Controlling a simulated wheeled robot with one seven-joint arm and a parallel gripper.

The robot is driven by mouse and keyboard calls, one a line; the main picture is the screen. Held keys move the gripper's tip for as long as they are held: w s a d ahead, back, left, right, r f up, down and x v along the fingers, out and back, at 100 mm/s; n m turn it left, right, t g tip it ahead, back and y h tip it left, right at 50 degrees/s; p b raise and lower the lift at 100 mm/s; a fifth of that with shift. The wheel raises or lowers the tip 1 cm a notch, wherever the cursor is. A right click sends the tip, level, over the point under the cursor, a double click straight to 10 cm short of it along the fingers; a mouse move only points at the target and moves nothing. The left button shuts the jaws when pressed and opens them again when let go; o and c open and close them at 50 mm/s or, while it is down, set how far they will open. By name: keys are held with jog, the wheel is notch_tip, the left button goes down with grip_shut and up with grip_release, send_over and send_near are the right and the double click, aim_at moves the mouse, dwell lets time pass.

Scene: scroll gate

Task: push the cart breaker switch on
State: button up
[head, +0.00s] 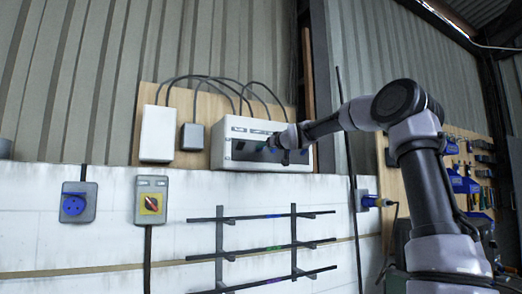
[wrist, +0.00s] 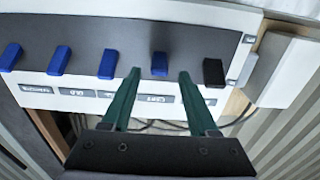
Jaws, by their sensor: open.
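The breaker box (head: 221,152) is a white case with a dark front on the board in the head view. In the wrist view its dark panel (wrist: 190,42) carries a row of blue switches and one black switch (wrist: 213,72). One blue switch (wrist: 159,64) lies between my two green fingertips in the picture. The label below it (wrist: 154,98) may read cart, but it is small and hard to read. My gripper (wrist: 159,74) is open, with nothing held between its fingers. Contact with the panel cannot be told. In the head view my gripper (head: 272,146) is at the box front, partly hidden.
Another blue switch (wrist: 108,64) sits just left of my left finger. A grey box (head: 192,137) and a white box (head: 158,134) hang left of the breaker box, with black cables above. A black rack (head: 220,245) sticks out below.

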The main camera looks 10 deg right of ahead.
jog(key=shift+x, duration=2.35)
grip_shut()
